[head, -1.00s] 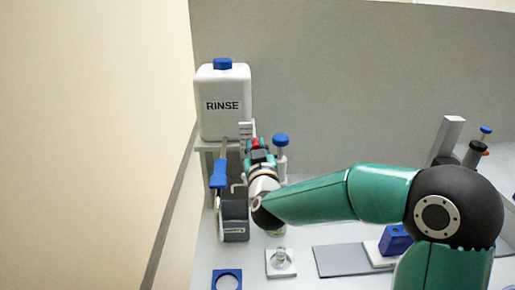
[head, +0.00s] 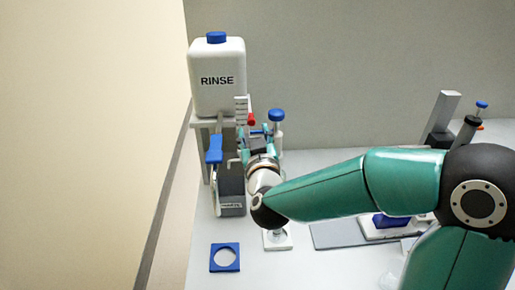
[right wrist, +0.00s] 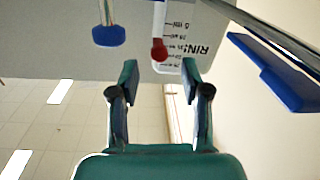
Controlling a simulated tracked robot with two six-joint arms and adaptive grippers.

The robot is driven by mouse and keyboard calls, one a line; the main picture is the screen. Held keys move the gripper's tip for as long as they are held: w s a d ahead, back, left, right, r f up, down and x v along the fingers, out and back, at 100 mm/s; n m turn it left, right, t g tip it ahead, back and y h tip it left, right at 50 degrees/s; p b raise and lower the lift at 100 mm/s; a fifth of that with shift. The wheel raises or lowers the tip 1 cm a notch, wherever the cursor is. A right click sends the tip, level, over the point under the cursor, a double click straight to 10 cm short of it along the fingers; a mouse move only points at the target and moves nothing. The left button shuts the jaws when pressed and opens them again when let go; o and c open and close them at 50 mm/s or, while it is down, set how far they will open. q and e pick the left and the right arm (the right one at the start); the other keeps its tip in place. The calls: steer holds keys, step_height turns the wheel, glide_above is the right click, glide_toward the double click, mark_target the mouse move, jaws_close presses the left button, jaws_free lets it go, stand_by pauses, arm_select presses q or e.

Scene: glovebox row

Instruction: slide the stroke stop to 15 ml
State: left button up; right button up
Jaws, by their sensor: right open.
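The stroke stop, a small red piece (head: 251,119), sits beside a pale marked scale plate (head: 241,106) just right of the RINSE bottle. My right gripper (head: 258,135) is just below and in front of it. In the right wrist view the open, empty fingers (right wrist: 160,70) point at the round red stop (right wrist: 159,50), which shows beyond and between the tips, apart from them. The scale plate (right wrist: 178,42) appears upside down there; I cannot read the stop's setting. My left gripper is not in view.
The white RINSE bottle (head: 217,80) stands on a shelf at the left. A blue lever (head: 215,149) and a blue-capped post (head: 277,116) flank my gripper. A blue square ring (head: 225,257) lies in front. The grey plate (head: 340,235) lies at right.

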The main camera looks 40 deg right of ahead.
steer(key=v, duration=0.6)
steer(key=shift+s, duration=0.15)
